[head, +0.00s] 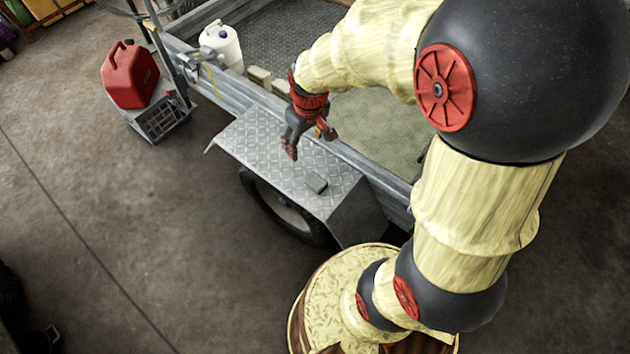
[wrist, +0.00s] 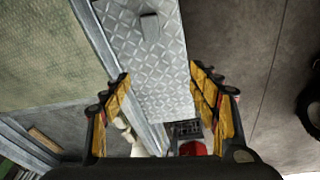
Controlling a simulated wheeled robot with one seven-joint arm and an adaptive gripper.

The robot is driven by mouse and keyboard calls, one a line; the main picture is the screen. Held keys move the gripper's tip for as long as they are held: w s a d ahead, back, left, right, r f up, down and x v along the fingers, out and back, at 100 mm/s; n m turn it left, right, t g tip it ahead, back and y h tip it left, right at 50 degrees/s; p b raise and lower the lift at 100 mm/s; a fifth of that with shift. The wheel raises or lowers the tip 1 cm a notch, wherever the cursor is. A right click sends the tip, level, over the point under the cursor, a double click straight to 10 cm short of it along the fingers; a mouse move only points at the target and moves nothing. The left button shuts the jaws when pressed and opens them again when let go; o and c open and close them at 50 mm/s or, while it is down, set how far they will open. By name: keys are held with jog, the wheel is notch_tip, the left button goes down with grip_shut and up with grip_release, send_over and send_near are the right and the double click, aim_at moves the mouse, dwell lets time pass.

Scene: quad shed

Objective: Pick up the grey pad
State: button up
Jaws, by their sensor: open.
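The grey pad (head: 316,183) is a small dark block lying on the silver tread-plate fender (head: 262,150) of a trailer. It also shows in the wrist view (wrist: 150,27), near the top of the picture on the fender (wrist: 160,75). My gripper (head: 306,150) is above the trailer's side edge, up and to the left of the pad in the head view and apart from it. In the wrist view my gripper (wrist: 167,105) has its fingers spread wide with nothing between them, and the pad lies beyond the fingertips.
The trailer's side wall (head: 245,95) runs along the fender. A white jug (head: 222,45) stands in the trailer bed. A red fuel can (head: 129,74) sits on a grey crate (head: 163,117) at the left. The concrete floor (head: 110,220) at left is mostly clear.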

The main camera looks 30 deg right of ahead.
notch_tip(320, 180, down, 12)
jog(key=w+d+g, duration=0.2)
jog(key=d, duration=0.1)
jog(key=n, duration=0.1)
send_over(316, 181)
notch_tip(316, 181, down, 9)
jog(key=shift+w+f, duration=0.1)
jog(key=shift+w, duration=0.05)
notch_tip(316, 181, down, 6)
jog(key=b, duration=0.3)
jog(key=shift+r, duration=0.2)
jog(key=shift+c, duration=1.1)
jog(key=c, duration=0.7)
jog(key=shift+c, duration=0.7)
